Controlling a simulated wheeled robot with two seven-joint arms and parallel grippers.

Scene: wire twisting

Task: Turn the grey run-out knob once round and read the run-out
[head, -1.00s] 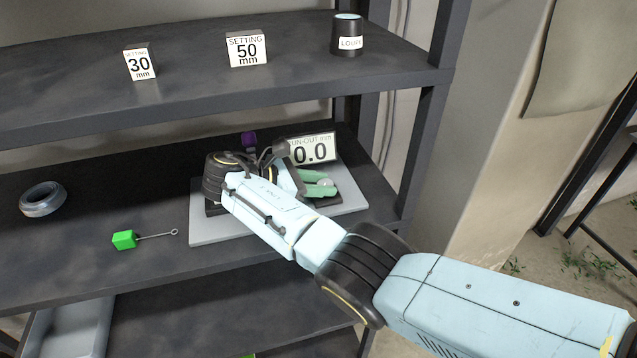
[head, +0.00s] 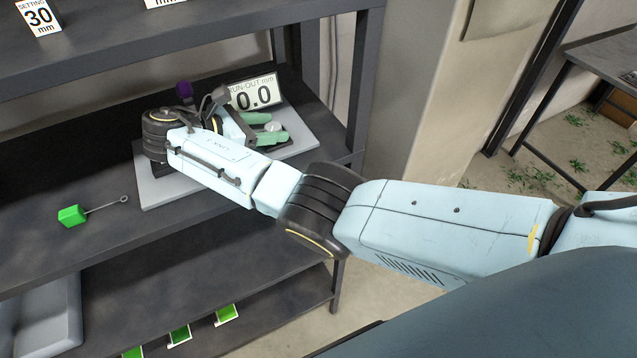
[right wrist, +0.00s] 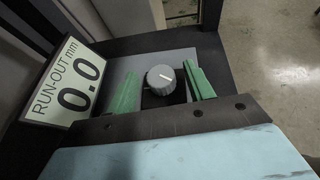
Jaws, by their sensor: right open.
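The grey run-out knob (right wrist: 161,79) stands between the two green fingers of my right gripper (right wrist: 160,88) in the right wrist view. The fingers are open, with a gap on each side of the knob. Its white mark points to the right and slightly down. In the head view the knob (head: 272,127) shows small between the green fingers of my right gripper (head: 268,129). The run-out display (head: 252,93) reads 0.0, and the same reading shows in the right wrist view (right wrist: 70,82). My left gripper is not in view.
The grey base plate (head: 165,191) lies on the dark middle shelf (head: 40,262). A purple knob (head: 184,90) stands behind my arm. A green block with a wire loop (head: 72,215) lies to the left. A shelf post (head: 362,85) stands close on the right.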

